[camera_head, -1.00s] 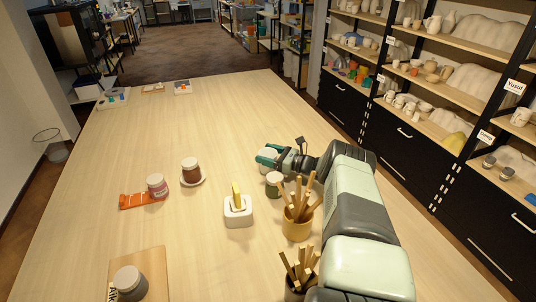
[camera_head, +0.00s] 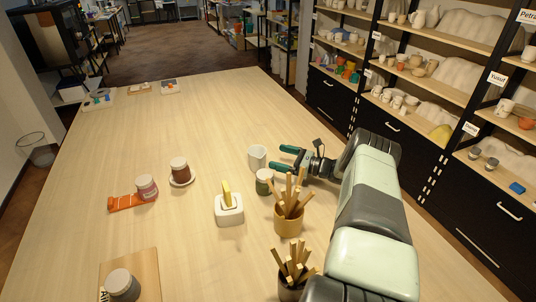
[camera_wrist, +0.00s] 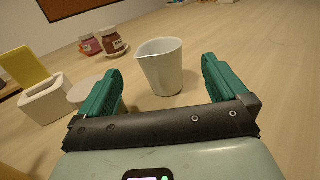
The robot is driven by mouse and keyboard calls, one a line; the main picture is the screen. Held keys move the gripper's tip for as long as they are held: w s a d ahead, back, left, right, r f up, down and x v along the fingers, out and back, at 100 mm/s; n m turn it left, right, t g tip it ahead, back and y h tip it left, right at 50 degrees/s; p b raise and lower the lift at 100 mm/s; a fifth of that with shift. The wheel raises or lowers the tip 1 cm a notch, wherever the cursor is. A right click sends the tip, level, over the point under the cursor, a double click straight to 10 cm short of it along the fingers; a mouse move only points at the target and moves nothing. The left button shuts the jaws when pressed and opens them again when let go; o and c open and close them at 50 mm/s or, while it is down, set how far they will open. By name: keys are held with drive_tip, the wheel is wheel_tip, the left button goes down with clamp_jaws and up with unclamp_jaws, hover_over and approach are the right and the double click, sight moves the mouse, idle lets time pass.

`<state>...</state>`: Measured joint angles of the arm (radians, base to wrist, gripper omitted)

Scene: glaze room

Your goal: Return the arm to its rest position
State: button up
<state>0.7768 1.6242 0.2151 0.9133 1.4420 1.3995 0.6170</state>
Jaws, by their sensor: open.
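My gripper (camera_head: 284,158) has green fingers and is open, with nothing between them, above the right-middle of the table. Its two fingers also show spread apart in the wrist view (camera_wrist: 162,88). A white cup (camera_head: 257,157) stands upright on the table just left of the fingertips. In the wrist view the cup (camera_wrist: 163,68) stands beyond the fingers, apart from them. My arm reaches in from the lower right of the head view.
Near my gripper stand a dark green jar (camera_head: 264,182), a yellow pot of wooden sticks (camera_head: 288,222) and a white holder (camera_head: 229,212) with a yellow piece. A brown jar (camera_head: 180,169) and a pink-labelled jar (camera_head: 147,187) stand left. The table's far half is mostly clear.

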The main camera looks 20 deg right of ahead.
drive_tip(key=shift+v, duration=1.2)
drive_tip(key=a+r+n+g, duration=0.4)
drive_tip(key=a+r, duration=0.2)
drive_tip(key=r, duration=0.2)
drive_tip(key=a+r+n+g, duration=0.35)
drive_tip(key=a+r, duration=0.25)
drive_tip(key=r, duration=0.3)
drive_tip(key=s+a+r+n+g+h, duration=0.2)
drive_tip(key=s+a+r+n, duration=0.25)
drive_tip(key=r, duration=0.25)
drive_tip(key=s+a+r+n+g+h, duration=0.2)
drive_tip(key=s+a+r+n, duration=0.15)
drive_tip(key=a+r, duration=0.35)
drive_tip(key=s+a+r+n+t+h, duration=0.1)
drive_tip(key=s+a+r+n+h, duration=0.2)
drive_tip(key=s, duration=0.6)
drive_tip(key=s+a+r+n+h, duration=0.1)
drive_tip(key=s+r+n+h, duration=0.1)
drive_tip(key=s+r, duration=0.5)
drive_tip(key=s+d+f+n+t+h, duration=0.2)
drive_tip(key=s+n, duration=0.4)
drive_tip(key=s, duration=0.7)
drive_tip(key=shift+s+d+t+h, duration=0.25)
drive_tip(key=shift+d+t+h, duration=0.25)
drive_tip(key=shift+h, duration=0.2)
